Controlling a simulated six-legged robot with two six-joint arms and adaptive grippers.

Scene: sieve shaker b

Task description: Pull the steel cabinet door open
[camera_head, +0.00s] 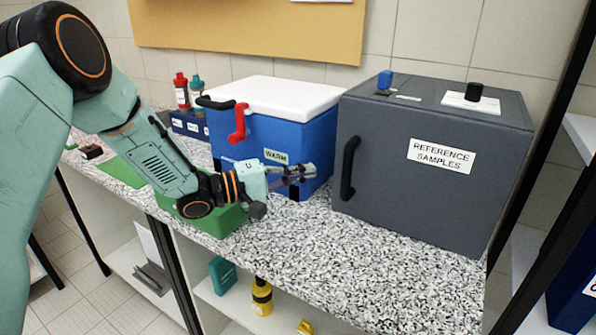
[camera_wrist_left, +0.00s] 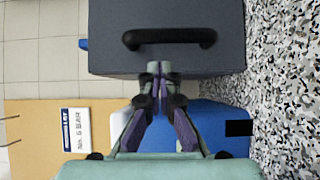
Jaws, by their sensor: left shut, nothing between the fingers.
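The dark grey steel cabinet (camera_head: 400,190) stands on the speckled counter at the right, labelled REFERENCE SAMPLES. Its front door looks closed. A black upright bar handle (camera_head: 349,168) is at the door's left side. My left gripper (camera_head: 310,172) is to the left of the handle, in front of the blue cool box, with its fingers together and empty. In the left wrist view the handle (camera_wrist_left: 170,38) lies beyond the shut fingertips (camera_wrist_left: 157,70), apart from them, on the grey cabinet face (camera_wrist_left: 200,60). My right gripper is not in view.
A blue cool box (camera_head: 227,140) with a white lid and red latch stands left of the cabinet. A green tray (camera_head: 222,222) is under my left arm. The speckled counter (camera_head: 400,270) before the cabinet is clear.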

